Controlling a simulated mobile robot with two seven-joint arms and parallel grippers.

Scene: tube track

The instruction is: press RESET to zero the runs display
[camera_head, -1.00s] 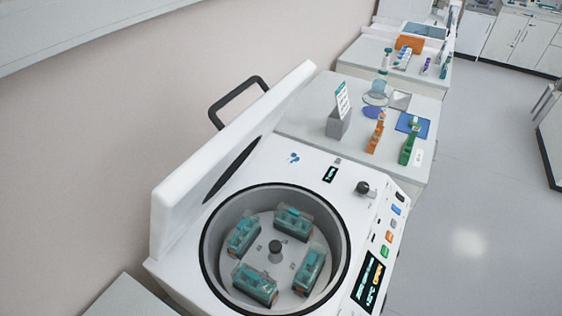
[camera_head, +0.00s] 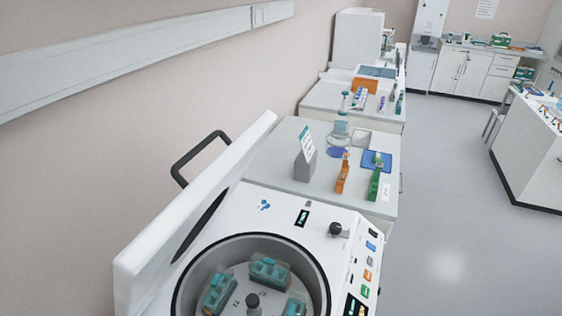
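A white centrifuge (camera_head: 232,212) with its lid (camera_head: 200,200) raised stands at the bottom of the head view. Its control panel on the right edge carries a column of buttons: a dark one (camera_head: 373,233), a blue one (camera_head: 371,246), an orange one (camera_head: 367,275) and a green one (camera_head: 365,291). I cannot read their labels, so I cannot tell which is RESET. A lit display (camera_head: 354,306) is cut off by the bottom edge. A small lit display (camera_head: 302,217) sits behind the bowl. Neither gripper is in view.
The open bowl holds teal tube carriers (camera_head: 268,270). Behind the centrifuge, a bench (camera_head: 270,165) bears a grey sign holder (camera_head: 304,168), an orange rack (camera_head: 343,175), a green rack (camera_head: 374,184) and a blue mat (camera_head: 377,160). The floor (camera_head: 450,200) to the right is clear.

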